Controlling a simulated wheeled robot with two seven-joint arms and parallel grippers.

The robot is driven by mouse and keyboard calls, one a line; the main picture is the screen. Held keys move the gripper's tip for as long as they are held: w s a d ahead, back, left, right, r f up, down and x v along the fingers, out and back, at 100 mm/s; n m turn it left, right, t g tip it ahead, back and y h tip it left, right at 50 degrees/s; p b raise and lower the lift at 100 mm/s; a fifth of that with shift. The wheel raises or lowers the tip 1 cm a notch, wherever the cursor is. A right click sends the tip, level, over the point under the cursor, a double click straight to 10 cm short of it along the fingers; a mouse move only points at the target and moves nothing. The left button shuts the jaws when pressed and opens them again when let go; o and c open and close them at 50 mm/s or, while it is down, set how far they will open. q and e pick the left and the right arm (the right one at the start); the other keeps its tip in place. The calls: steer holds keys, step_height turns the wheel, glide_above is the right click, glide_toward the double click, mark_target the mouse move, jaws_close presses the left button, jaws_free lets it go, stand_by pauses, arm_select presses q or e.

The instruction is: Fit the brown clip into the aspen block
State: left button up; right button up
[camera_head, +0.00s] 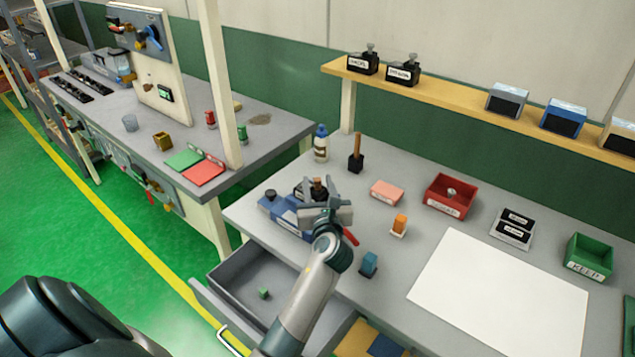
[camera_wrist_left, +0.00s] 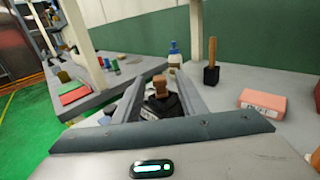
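My left gripper (camera_head: 325,212) is above the near left part of the grey table. In the left wrist view its two fingers (camera_wrist_left: 160,82) stand apart. A brown knob-topped piece (camera_wrist_left: 160,87) shows between them, above something black, with space on both sides. It also shows in the head view (camera_head: 318,186), partly hidden by the gripper. I cannot tell whether it is the brown clip. No block reads clearly as aspen. An orange piece (camera_head: 400,222) stands on a small pale base, and a pink labelled block (camera_head: 386,192) lies behind it. My right gripper is out of view.
A blue item (camera_head: 290,216) lies beside the gripper, and a small blue block (camera_head: 369,262) sits nearer. A wooden-handled black tool (camera_head: 356,160), red bin (camera_head: 449,200) and green bin (camera_head: 588,256) stand farther off. A white sheet (camera_head: 500,295) lies clear. A drawer (camera_head: 235,285) is open.

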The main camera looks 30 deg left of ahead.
arm_select(q)
steer(key=shift+w+a+r+p, duration=0.25)
steer(key=shift+w+p, duration=0.05)
steer(key=p+x, duration=0.1)
steer(key=x, duration=0.3)
steer(key=shift+r, duration=0.2)
steer(key=shift+w+a+f, duration=0.1)
steer(key=shift+w, duration=0.05)
steer(key=shift+c, duration=0.5)
jaws_close()
